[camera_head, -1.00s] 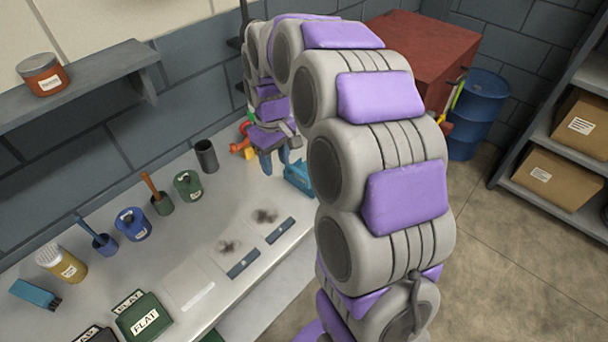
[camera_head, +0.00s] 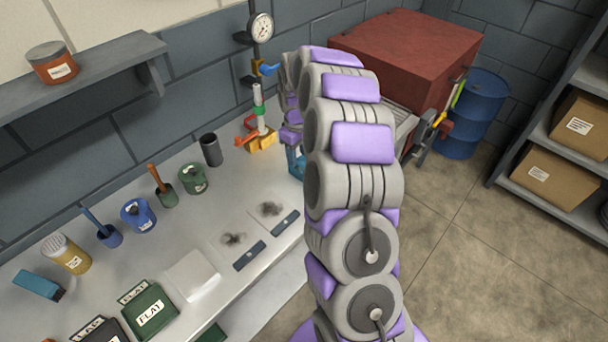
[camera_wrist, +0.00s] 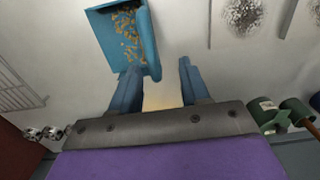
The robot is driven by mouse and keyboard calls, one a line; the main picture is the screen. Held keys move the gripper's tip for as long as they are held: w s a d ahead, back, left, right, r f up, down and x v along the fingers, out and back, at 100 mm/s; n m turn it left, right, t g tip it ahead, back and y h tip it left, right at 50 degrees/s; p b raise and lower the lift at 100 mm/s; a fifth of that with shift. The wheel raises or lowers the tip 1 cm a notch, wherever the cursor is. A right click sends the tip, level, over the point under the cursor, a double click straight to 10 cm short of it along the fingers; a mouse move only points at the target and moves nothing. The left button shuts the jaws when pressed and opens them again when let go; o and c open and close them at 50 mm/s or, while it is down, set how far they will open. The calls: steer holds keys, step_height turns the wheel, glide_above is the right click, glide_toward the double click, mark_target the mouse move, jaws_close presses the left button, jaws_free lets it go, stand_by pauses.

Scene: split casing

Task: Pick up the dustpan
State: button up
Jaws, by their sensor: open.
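The blue dustpan (camera_wrist: 117,52) lies on the bench top in the wrist view, with brown crumbs in it. It is up and left of the gap between my fingers.
Two dark smudges (camera_head: 234,239) mark the bench. A dark cup (camera_head: 210,150) and a yellow-based valve fitting (camera_head: 262,140) stand near the wall. A gauge (camera_head: 261,28) on a pipe rises beside my arm. A red cabinet (camera_head: 410,50) stands behind.

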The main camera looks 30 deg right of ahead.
glide_above(303, 181)
steer(key=d, duration=0.1)
steer(key=f, duration=0.3)
steer(key=f+b, duration=0.1)
steer(key=f, duration=0.1)
steer(key=shift+w+d+f, duration=0.2)
steer(key=shift+w, duration=0.2)
steer(key=f, duration=0.1)
steer(key=a+f+b, duration=0.1)
steer(key=f, duration=0.1)
steer(key=a+f, duration=0.1)
steer(key=shift+s+a+f, duration=0.15)
steer(key=shift+f, duration=0.1)
steer(key=shift+f+b, duration=0.25)
steer(key=shift+b, duration=0.05)
steer(key=shift+d, duration=0.85)
steer(key=shift+c, duration=0.5)
steer(key=shift+d, duration=0.1)
steer(key=shift+c, duration=0.8)
steer(key=shift+a+r, duration=0.1)
steer(key=shift+a, duration=0.7)
jaws_close()
steer(key=shift+d, duration=0.6)
